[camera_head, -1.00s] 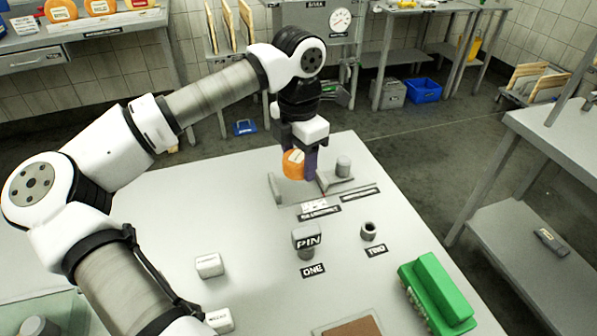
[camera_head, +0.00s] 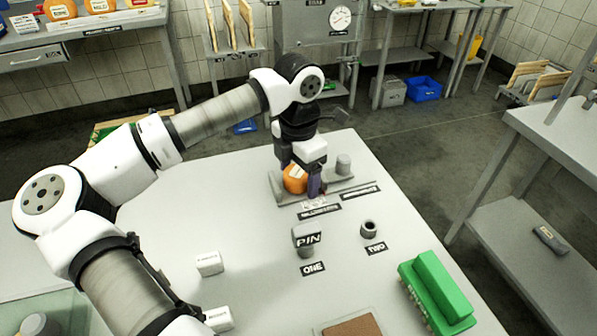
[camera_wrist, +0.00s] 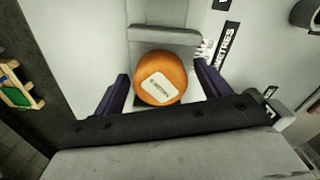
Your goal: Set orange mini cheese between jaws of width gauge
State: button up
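The orange mini cheese (camera_head: 295,179) sits low at the grey width gauge (camera_head: 340,184) on the table. In the wrist view the cheese (camera_wrist: 160,78) has a white label facing the camera. One grey jaw (camera_wrist: 165,35) of the gauge lies just beyond it; the opposite jaw is hidden under my gripper, so contact with both jaws cannot be told. My gripper (camera_wrist: 162,72) is low over the gauge with its dark purple fingers open, one on each side of the cheese, a narrow gap showing at each side. The gripper (camera_head: 300,185) also shows in the head view.
A grey PIN block (camera_head: 305,240) and a small hollow cylinder (camera_head: 369,229) stand in front of the gauge. White labelled blocks (camera_head: 209,263) lie nearer on the left, and a green object (camera_head: 437,290) lies at the front right. The table's left middle is clear.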

aim_at(298, 171)
notch_tip(298, 171, up, 12)
jog(key=shift+r, duration=0.2)
dwell(0.4)
dwell(1.3)
